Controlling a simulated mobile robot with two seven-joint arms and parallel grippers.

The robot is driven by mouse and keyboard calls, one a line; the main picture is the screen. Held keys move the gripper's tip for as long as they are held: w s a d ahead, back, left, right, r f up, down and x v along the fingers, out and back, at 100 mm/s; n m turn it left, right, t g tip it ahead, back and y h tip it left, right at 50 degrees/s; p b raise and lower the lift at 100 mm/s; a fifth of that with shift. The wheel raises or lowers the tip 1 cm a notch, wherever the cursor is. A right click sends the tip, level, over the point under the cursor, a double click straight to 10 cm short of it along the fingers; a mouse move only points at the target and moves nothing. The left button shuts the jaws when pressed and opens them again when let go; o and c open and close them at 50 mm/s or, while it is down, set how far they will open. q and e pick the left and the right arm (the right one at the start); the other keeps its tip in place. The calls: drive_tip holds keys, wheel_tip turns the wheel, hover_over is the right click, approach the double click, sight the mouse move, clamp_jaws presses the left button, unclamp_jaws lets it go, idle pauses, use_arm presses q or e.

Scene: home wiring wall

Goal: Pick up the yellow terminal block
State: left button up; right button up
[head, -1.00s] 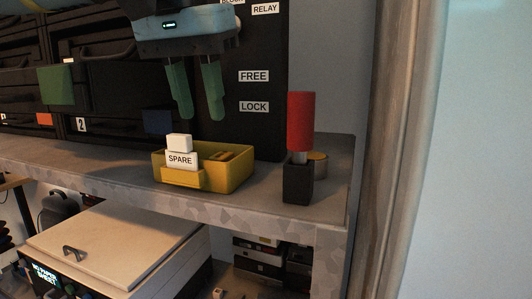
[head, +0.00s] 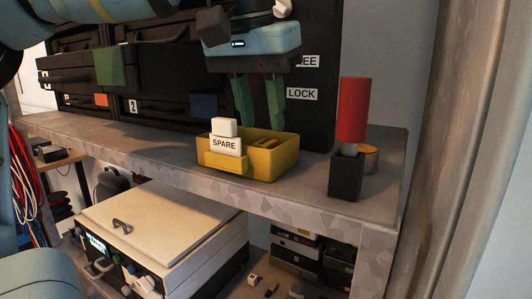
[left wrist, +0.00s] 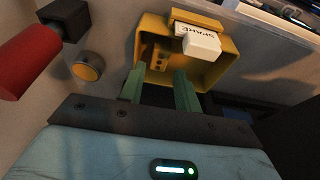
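The yellow terminal block (left wrist: 160,56) lies inside the yellow SPARE bin (left wrist: 215,68), showing holes in its side in the left wrist view. In the head view the block (head: 266,142) is a small brownish shape, partly hidden by the bin walls. The bin (head: 274,164) stands on the grey shelf. My left gripper (head: 263,123) is open and empty, pointing down over the bin's back part. In the left wrist view my left gripper (left wrist: 158,80) has its green fingers apart, near the block's end of the bin. My right gripper is not in view.
A red-handled tool (head: 351,112) stands in a black holder (head: 346,177) right of the bin, with a round orange-topped item (head: 370,158) behind it. A white block (head: 224,127) tops the SPARE label. Black drawers line the back. The shelf (head: 310,190) ends in front.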

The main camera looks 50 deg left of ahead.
sight(265, 142)
use_arm(q)
drive_tip(key=shift+x, duration=1.85)
drive_tip(key=shift+s+d, duration=0.1)
drive_tip(key=shift+s, duration=0.05)
drive_tip(key=shift+c, duration=0.4)
clamp_jaws()
wheel_tip(265, 142, up, 10)
drive_tip(key=shift+p, duration=0.35)
